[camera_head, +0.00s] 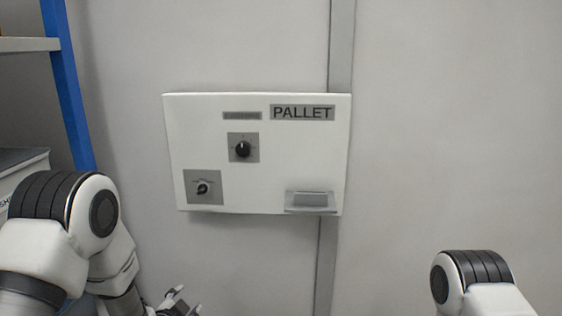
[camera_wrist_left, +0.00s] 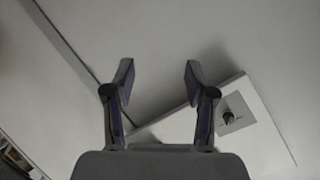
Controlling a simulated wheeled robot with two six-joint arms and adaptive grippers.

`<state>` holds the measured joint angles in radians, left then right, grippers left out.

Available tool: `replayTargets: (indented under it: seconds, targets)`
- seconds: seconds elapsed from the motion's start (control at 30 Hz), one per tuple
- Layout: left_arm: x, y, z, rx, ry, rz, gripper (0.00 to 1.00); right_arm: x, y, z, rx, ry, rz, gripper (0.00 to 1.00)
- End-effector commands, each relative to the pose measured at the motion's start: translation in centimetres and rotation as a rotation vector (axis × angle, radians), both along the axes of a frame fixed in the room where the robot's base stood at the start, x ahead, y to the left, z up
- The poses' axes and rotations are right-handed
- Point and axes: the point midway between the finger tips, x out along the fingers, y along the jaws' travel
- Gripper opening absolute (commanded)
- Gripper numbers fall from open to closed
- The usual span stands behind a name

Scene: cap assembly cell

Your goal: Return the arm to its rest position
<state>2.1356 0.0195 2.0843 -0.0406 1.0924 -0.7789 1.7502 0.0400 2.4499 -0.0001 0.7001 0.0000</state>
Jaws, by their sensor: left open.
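My left arm (camera_head: 100,215) comes in from the left in the head view. Its gripper (camera_head: 178,302) is low in the picture, below the control panel and partly cut off by the bottom edge. In the left wrist view the two fingers of my left gripper (camera_wrist_left: 159,85) stand apart with nothing between them. The panel lies beyond them there. My right arm (camera_head: 475,280) shows only in part at the bottom right of the head view. Its gripper is out of view.
A white control panel (camera_head: 300,155) marked PALLET hangs on the wall. It bears a black rotary knob (camera_head: 243,149), a key switch (camera_head: 203,188) and a grey ledge (camera_head: 312,200). A shelf with a blue upright (camera_head: 68,90) stands at the left. The wall right of the panel is bare.

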Motion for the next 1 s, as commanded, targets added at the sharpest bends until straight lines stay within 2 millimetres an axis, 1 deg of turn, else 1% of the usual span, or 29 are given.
replayTargets:
  seconds: [0.03, 0.07, 0.1, 0.17, 0.2, 0.23, 0.27, 0.3, 0.37, 0.4, 0.47, 0.5, 0.53, 0.63, 1.0]
  targets:
    - [-3.0, 0.1, -3.4, -0.018, 0.112, 0.013, 0.56, 0.0, 0.0, 1.1, 0.0, 0.0, 0.0, 0.54]
    - [-4.8, 0.2, -5.5, -0.034, 0.177, 0.025, 0.56, 0.0, 0.0, 1.3, 0.0, 0.0, 0.0, 0.54]
    - [-7.5, 0.3, -8.0, -0.057, 0.264, 0.044, 0.56, 0.0, 0.0, 1.7, 0.0, 0.0, 0.0, 0.54]
    - [-11.9, 0.4, -11.4, -0.099, 0.399, 0.084, 0.56, 0.0, 0.0, 2.1, 0.0, 0.0, 0.0, 0.54]
    - [-15.1, 0.4, -13.3, -0.127, 0.492, 0.117, 0.56, 0.0, 0.0, 2.5, 0.0, 0.0, 0.0, 0.54]
    - [-17.5, 0.5, -14.6, -0.15, 0.561, 0.147, 0.56, 0.0, 0.0, 2.7, 0.0, 0.0, 0.0, 0.54]
    - [-20.1, 0.5, -15.6, -0.175, 0.632, 0.181, 0.56, 0.0, 0.0, 2.9, 0.0, 0.0, 0.0, 0.54]
    - [-23.5, 0.5, -16.8, -0.207, 0.726, 0.234, 0.56, 0.0, 0.0, 3.1, 0.0, 0.0, 0.0, 0.54]
    - [-28.4, 0.6, -17.8, -0.256, 0.856, 0.325, 0.56, 0.0, 0.0, 3.4, 0.0, 0.0, 0.0, 0.54]
    - [-31.3, 0.6, -18.1, -0.289, 0.933, 0.394, 0.56, 0.0, 0.0, 3.4, 0.0, 0.0, 0.0, 0.54]
    - [-34.8, 0.5, -17.8, -0.343, 1.027, 0.515, 0.56, 0.0, 0.0, 3.3, 0.0, 0.0, 0.0, 0.54]
    - [-36.4, 0.5, -17.6, -0.379, 1.073, 0.602, 0.56, 0.0, 0.0, 3.2, 0.0, 0.0, 0.0, 0.54]
    - [-37.1, 0.5, -17.5, -0.402, 1.09, 0.653, 0.56, 0.0, 0.0, 3.2, 0.0, 0.0, 0.0, 0.54]
    - [-37.3, 0.5, -17.6, -0.446, 1.098, 0.736, 0.56, 0.0, 0.0, 3.2, 0.0, 0.0, 0.0, 0.54]
    - [-37.3, 0.5, -17.6, -0.448, 1.097, 0.739, 0.56, 0.0, 0.0, 3.2, 0.0, 0.0, 0.0, 0.54]
